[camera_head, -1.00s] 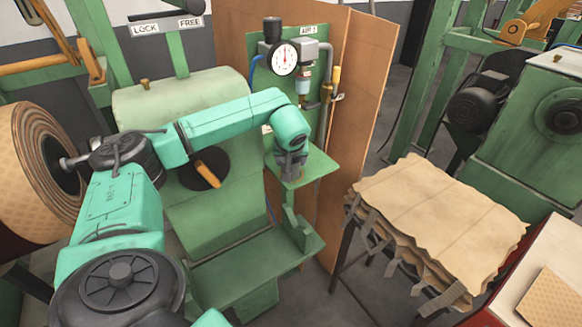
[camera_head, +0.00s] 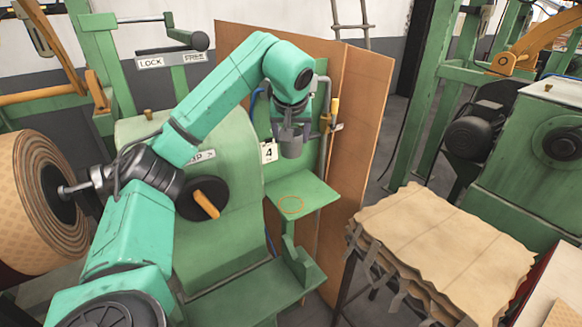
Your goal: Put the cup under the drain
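My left gripper (camera_head: 291,131) hangs in front of the green panel, fingers pointing down. My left arm hides the gauge and much of the fittings above, so the drain cannot be made out. My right gripper is not in view.
A brown board (camera_head: 362,130) stands behind. A black dial with an orange handle (camera_head: 205,203) is on the green machine at left.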

